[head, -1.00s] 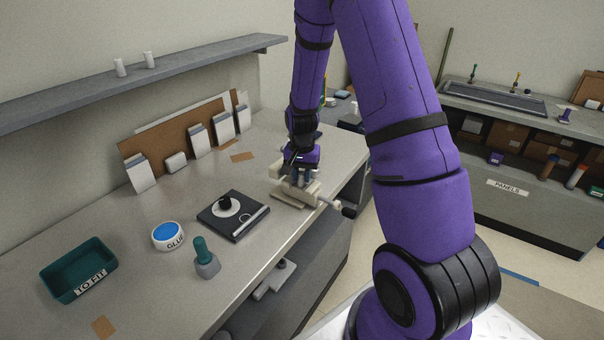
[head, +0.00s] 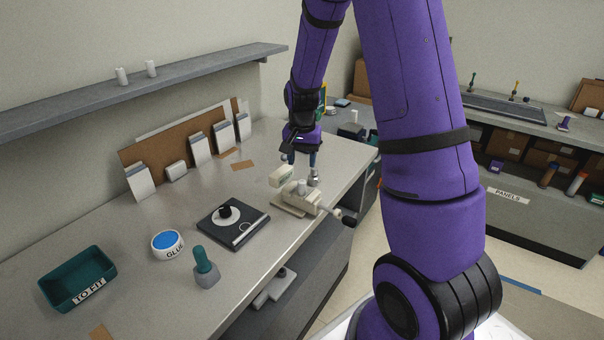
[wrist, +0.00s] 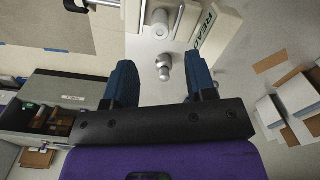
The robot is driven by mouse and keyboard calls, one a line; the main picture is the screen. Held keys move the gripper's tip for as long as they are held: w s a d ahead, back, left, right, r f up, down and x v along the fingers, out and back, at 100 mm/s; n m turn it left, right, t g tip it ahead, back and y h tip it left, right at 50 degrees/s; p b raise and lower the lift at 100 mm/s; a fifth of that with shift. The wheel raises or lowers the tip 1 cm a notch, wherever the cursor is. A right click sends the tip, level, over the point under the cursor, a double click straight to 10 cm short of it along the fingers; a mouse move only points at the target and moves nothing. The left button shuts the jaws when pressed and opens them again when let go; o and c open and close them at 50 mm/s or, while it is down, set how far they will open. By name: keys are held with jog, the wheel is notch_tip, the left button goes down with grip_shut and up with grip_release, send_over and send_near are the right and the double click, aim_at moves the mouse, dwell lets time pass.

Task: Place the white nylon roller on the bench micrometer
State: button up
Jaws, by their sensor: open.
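The bench micrometer (head: 289,209) is a cream device with a dark crank knob, near the bench's right edge. It fills the top of the wrist view, with lettering on its cream block (wrist: 218,30). The white nylon roller (head: 301,187) stands upright on it between the cream blocks; it also shows in the wrist view (wrist: 160,22). My gripper (head: 302,159) is above and just behind the micrometer, open and empty. In the wrist view its blue fingers (wrist: 160,68) are apart, clear of the roller. A small metallic post (head: 314,177) stands behind the micrometer.
Two white cylinders (head: 122,76) are on the shelf. White holders line the wall.

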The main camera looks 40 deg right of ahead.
jog(key=s+a+r+n+t, duration=0.15)
jog(key=s+a+r, duration=0.3)
jog(key=r, duration=0.55)
jog(key=s+a+r+n+t, duration=0.1)
jog(key=s+a+r+n, duration=0.25)
jog(key=s+r, duration=0.45)
jog(key=s+a+r+n+t, duration=0.1)
jog(key=s+a+r+n, duration=0.1)
jog(key=s, duration=0.5)
jog(key=s+a+r+n+t, duration=0.2)
jog(key=s+a+r, duration=0.1)
jog(key=s+r, duration=0.2)
jog(key=shift+s+n, duration=0.3)
jog(key=shift+s, duration=0.75)
